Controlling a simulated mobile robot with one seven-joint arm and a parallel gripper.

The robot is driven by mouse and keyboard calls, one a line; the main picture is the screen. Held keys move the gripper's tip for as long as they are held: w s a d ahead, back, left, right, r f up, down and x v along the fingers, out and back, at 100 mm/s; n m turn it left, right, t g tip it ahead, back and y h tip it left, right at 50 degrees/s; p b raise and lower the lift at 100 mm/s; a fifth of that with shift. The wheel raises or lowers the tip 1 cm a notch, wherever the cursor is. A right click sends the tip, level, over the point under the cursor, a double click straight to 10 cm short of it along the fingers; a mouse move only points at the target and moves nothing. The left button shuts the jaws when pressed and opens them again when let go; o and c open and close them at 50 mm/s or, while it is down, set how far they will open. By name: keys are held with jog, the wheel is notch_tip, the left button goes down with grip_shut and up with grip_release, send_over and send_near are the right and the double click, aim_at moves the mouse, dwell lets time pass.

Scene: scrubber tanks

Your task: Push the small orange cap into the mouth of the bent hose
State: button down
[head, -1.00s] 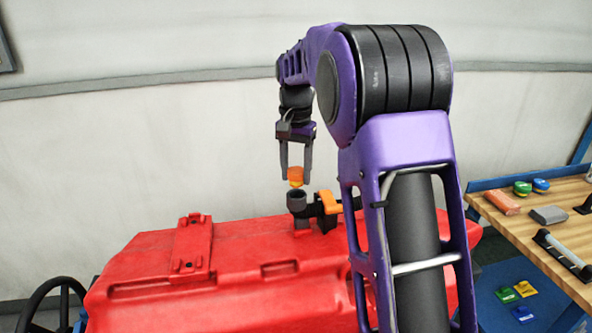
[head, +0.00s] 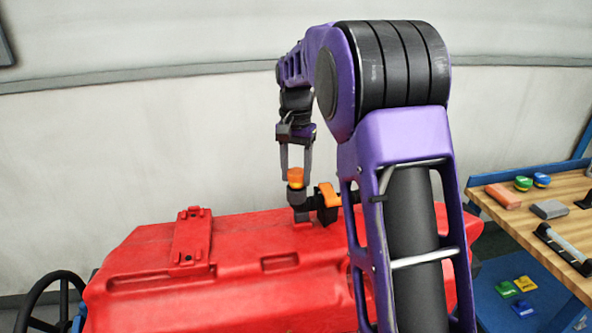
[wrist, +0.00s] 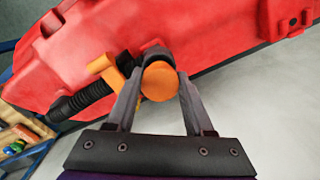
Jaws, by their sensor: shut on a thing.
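The small orange cap (head: 295,177) is between the fingertips of my gripper (head: 296,178), which is shut on it. In the head view the cap sits right at the upturned mouth of the black bent hose (head: 297,195); I cannot tell how deep it is in. In the wrist view the round orange top of the cap (wrist: 159,82) faces the camera between the two fingers, and it covers most of the hose mouth (wrist: 156,54). The ribbed hose (wrist: 82,101) runs off to the lower left there.
The hose end stands on a large red tank (head: 240,260). An orange lever (head: 329,196) sits just right of the hose mouth. A wooden workbench (head: 530,225) with several small items is at the right. A black steering wheel (head: 50,300) is at lower left.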

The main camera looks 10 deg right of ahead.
jog(key=shift+f, duration=0.15)
jog(key=shift+f, duration=0.35)
jog(key=shift+f, duration=0.25)
dwell(0.8)
